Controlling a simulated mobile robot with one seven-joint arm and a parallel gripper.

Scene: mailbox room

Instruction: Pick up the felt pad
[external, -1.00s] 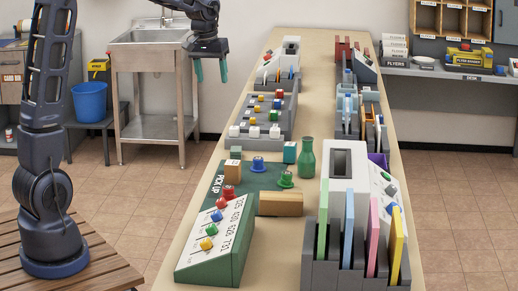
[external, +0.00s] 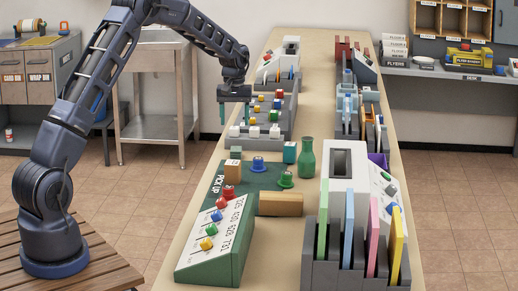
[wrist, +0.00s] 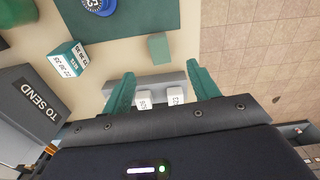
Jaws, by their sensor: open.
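A small muted-green block (wrist: 158,48), which looks like the felt pad, lies on the tan counter beside the dark green mat (wrist: 140,22). It also shows in the external view (external: 236,150), behind the PICK UP mat (external: 262,177). My gripper (external: 238,115) is open and empty, above the counter's left edge by the grey rack with white pieces. In the wrist view my two teal fingertips (wrist: 160,80) point down, apart, with the block just beyond them, touching nothing visible.
A grey rack with white labelled pieces (wrist: 158,88) lies beneath my fingers. The tiled floor drops away left of the counter.

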